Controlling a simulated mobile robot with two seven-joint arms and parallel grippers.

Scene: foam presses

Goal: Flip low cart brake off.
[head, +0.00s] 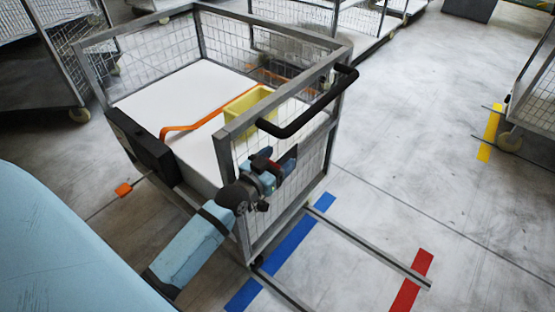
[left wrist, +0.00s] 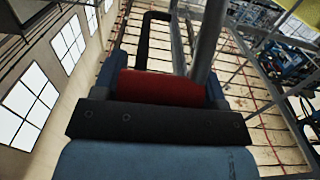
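The cart (head: 222,140) is a grey wire-mesh cage cart with a black push handle (head: 310,108), which also shows in the left wrist view (left wrist: 143,40). A small orange pad (head: 123,189) sits on a thin rod low at the cart's left side; it looks like a brake pedal, but I cannot be sure. My left gripper (head: 268,170) is at the cart's near mesh side, below the handle and apart from the orange pad. Its fingers are too small and dark to tell open from shut, or whether they touch the mesh. My right gripper is not in view.
The cart holds a large white block (head: 165,95), a yellow bin (head: 248,101) and a bent orange bar (head: 195,123). Metal rails (head: 375,252) and blue (head: 290,245) and red (head: 410,285) tape lie on the floor. Other mesh carts stand around. Floor at right is mostly clear.

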